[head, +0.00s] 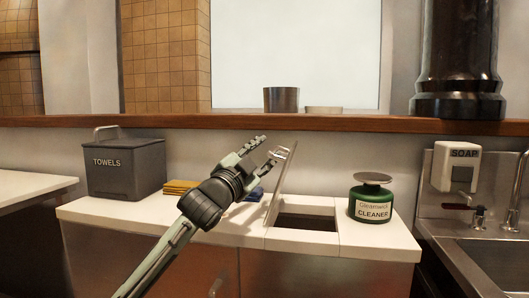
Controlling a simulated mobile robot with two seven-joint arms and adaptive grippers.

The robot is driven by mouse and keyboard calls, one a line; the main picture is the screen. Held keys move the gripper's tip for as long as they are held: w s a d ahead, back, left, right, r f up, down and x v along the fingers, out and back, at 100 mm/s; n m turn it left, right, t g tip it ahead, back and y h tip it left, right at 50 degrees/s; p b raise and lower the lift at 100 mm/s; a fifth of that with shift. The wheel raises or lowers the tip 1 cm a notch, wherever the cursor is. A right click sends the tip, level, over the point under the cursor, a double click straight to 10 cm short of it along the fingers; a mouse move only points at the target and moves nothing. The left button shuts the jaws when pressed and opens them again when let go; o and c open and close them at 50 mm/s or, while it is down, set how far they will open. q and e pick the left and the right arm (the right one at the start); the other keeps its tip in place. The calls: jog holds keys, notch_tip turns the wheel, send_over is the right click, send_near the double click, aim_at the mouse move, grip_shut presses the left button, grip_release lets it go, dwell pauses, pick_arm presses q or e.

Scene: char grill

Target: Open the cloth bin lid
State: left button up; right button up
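A square hatch lid (279,190) in the white counter, which I take for the cloth bin lid, stands raised and steeply tilted. Beside it the dark bin opening (305,221) is uncovered. A metal handle (283,151) shows at the lid's upper left side. My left gripper (268,151) is at the lid's left, with its fingers spread and close to the handle. I cannot tell whether a finger touches the handle or lid. My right gripper is not in view.
A grey box marked TOWELS (125,169), its lid closed, stands at the left. Yellow cloths (180,187) and a partly hidden blue cloth (254,194) lie behind my arm. A green cleaner pot (370,200) stands right of the opening. A sink (500,265) is at the far right.

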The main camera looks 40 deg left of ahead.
pick_arm(q)
jog(key=v, duration=0.7)
jog(key=shift+s, duration=0.25)
jog(key=shift+f, duration=0.1)
dwell(0.4)
